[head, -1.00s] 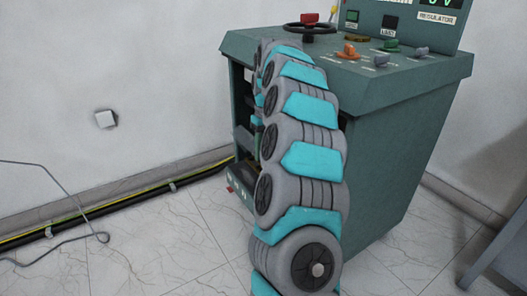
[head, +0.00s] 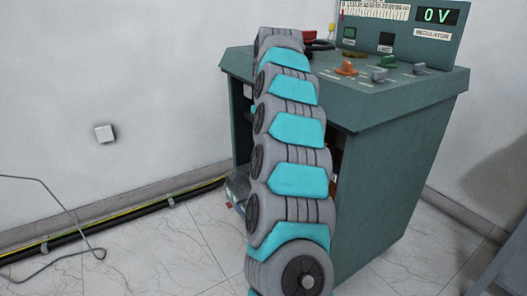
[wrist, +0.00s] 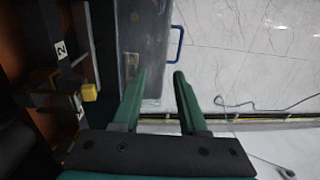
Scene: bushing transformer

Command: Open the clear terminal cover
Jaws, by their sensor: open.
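The clear terminal cover (wrist: 145,35) appears in the wrist view as a greyish see-through panel with a blue handle (wrist: 176,42) on its right edge. My gripper (wrist: 160,76) is open, with its two green fingers apart and nothing seen between them. The fingertips lie just below the handle in the picture, with the left finger overlapping the panel's lower part. I cannot tell whether it touches. In the head view my arm hides the gripper and most of the cabinet's open front.
The green cabinet (head: 385,170) has a sloped console with several knobs and a display reading 0 V (head: 437,16). The wrist view shows a yellow part (wrist: 89,92) and a label 2 inside. A dark cable (head: 120,212) runs along the wall. The floor at left is mostly clear.

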